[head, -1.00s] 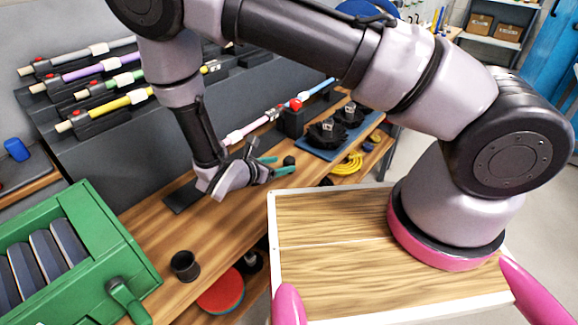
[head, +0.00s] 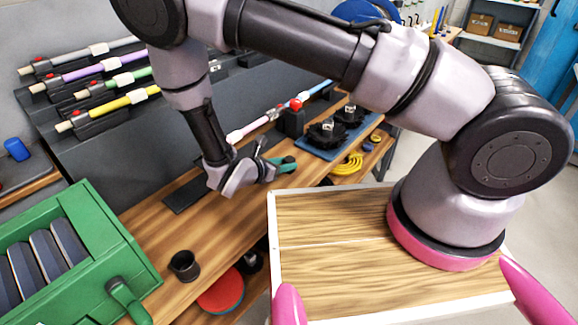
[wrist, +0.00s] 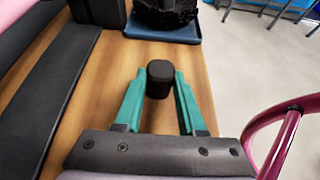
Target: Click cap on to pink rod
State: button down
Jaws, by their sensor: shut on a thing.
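My gripper (wrist: 160,92) has two teal fingers shut on a small black cap (wrist: 159,78), seen between the fingertips in the wrist view. In the head view my gripper (head: 283,163) is above the wooden bench, and the cap is hard to make out there. The pink rod (head: 254,127) lies lengthwise behind my gripper, with a white collar on it and its near end by my forearm. The held cap is apart from the rod.
A black block with a red ball (head: 295,104) stands by the rod's far end. A blue tray (head: 345,138) with black round brushes is right of it. Several coloured rods rest on a rack at left. A black cup (head: 185,265) and green machine (head: 80,250) are nearer.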

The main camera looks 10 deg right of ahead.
notch_tip(320, 180, up, 6)
dwell(0.9)
